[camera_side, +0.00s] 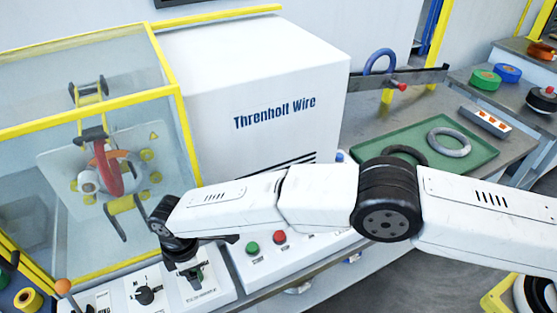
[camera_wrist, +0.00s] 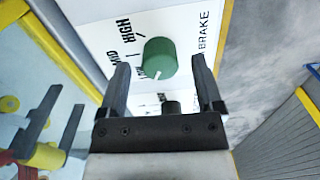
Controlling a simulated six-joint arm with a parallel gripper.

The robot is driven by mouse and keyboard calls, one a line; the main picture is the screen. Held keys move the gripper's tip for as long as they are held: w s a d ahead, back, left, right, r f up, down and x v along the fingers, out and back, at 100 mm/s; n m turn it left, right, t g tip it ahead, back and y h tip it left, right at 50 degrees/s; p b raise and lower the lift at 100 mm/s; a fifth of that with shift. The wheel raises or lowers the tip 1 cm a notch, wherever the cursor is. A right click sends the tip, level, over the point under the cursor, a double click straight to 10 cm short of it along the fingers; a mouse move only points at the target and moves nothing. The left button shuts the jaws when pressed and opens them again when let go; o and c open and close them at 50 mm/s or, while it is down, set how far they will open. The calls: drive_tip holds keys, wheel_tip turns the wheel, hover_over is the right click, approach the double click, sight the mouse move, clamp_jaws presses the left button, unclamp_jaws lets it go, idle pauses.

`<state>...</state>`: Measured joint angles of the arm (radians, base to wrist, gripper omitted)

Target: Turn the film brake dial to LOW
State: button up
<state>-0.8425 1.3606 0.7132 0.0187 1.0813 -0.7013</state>
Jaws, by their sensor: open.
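The film brake dial is a green round knob (camera_wrist: 160,58) on a white panel marked BRAKE, with HIGH and MID labels beside it. A third label at its lower left is partly covered and looks like LOW. A short white mark shows on the knob's lower part; I cannot tell exactly which label it points at. My gripper (camera_wrist: 160,66) is open, its fingers appearing on either side of the knob, with gaps visible. In the side view my gripper (camera_side: 187,268) points down over the panel, and the green knob is mostly hidden behind it.
A black selector dial (camera_side: 147,295) and an orange-tipped lever (camera_side: 63,286) stand left of my gripper. Green (camera_side: 252,248) and red (camera_side: 279,237) buttons are to the right. A yellow-framed clear enclosure (camera_side: 185,120) rises behind. A green tray (camera_side: 470,157) with rings lies farther right.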

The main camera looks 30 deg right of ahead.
drive_tip(key=shift+r, duration=3.5)
drive_tip(key=shift+w+d, duration=0.1)
drive_tip(key=w+d+r+m, duration=0.1)
drive_tip(key=d+r+m, duration=0.15)
drive_tip(key=d, duration=0.65)
drive_tip(key=w+d+r+m+t, duration=0.1)
drive_tip(key=d+r+m, duration=0.15)
drive_tip(key=d, duration=0.65)
drive_tip(key=w+d+r+m, duration=0.15)
drive_tip(key=d+m, duration=0.25)
drive_tip(key=d, duration=0.6)
drive_tip(key=s+d+r+m+t, duration=0.1)
drive_tip(key=s+d+m, duration=0.7)
drive_tip(key=s+d, duration=0.9)
drive_tip(key=shift+d+r+m+t, duration=0.3)
drive_tip(key=shift+d+r+t, duration=0.1)
drive_tip(key=shift+d, duration=0.55)
